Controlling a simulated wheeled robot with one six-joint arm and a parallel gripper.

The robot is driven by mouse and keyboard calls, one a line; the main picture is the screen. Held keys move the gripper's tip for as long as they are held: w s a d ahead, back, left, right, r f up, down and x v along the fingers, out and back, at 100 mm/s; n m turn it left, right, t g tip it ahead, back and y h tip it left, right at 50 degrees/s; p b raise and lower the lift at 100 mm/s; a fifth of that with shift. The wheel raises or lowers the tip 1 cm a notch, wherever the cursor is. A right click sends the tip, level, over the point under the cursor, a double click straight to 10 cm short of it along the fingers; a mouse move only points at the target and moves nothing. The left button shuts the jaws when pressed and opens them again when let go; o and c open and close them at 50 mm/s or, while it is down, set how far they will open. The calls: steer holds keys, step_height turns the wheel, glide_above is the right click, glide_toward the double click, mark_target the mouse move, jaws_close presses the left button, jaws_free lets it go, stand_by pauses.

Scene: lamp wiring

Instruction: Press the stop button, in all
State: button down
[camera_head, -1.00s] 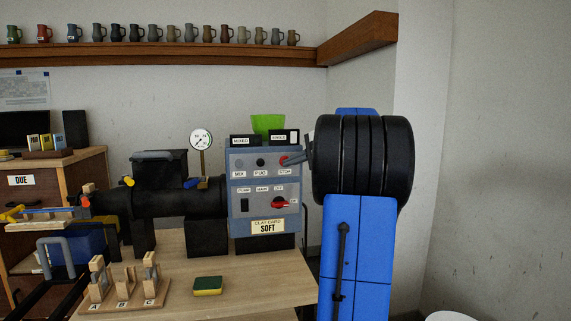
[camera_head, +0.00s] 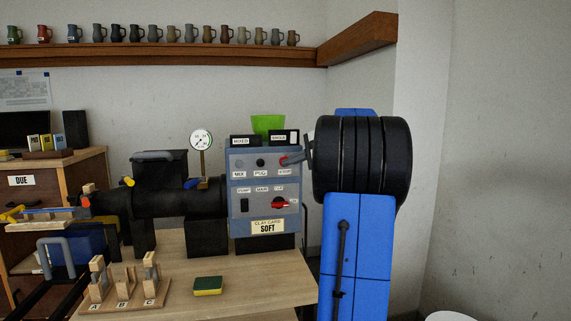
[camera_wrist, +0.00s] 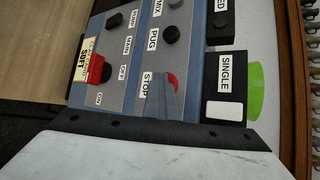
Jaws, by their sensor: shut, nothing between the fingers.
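The red stop button (camera_wrist: 173,82) is beside the STOP label on the blue-grey control panel (camera_head: 262,213). In the wrist view my gripper (camera_wrist: 160,82) is shut and empty, its grey fingertips right at the button and covering part of it. In the head view my gripper (camera_head: 288,160) reaches in from the right at the panel's upper right corner and hides most of the button. I cannot tell whether the button is pushed in.
The panel also has a black PUG button (camera_wrist: 171,34), a red rotary switch (camera_wrist: 98,70) and a black rocker (camera_head: 244,204). Above are a box marked SINGLE (camera_wrist: 226,88) and a green container (camera_head: 267,123). A sponge (camera_head: 208,286) and wooden stand (camera_head: 124,287) are on the table.

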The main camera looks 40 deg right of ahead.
stand_by(0.7)
steer(key=shift+s+a, duration=0.45)
steer(key=shift+s, duration=0.3)
steer(key=shift+s, duration=0.15)
steer(key=s+a, duration=0.1)
steer(key=s, duration=0.1)
steer(key=s+a, duration=0.1)
steer(key=s, duration=0.1)
steer(key=shift+a, duration=0.3)
stand_by(0.7)
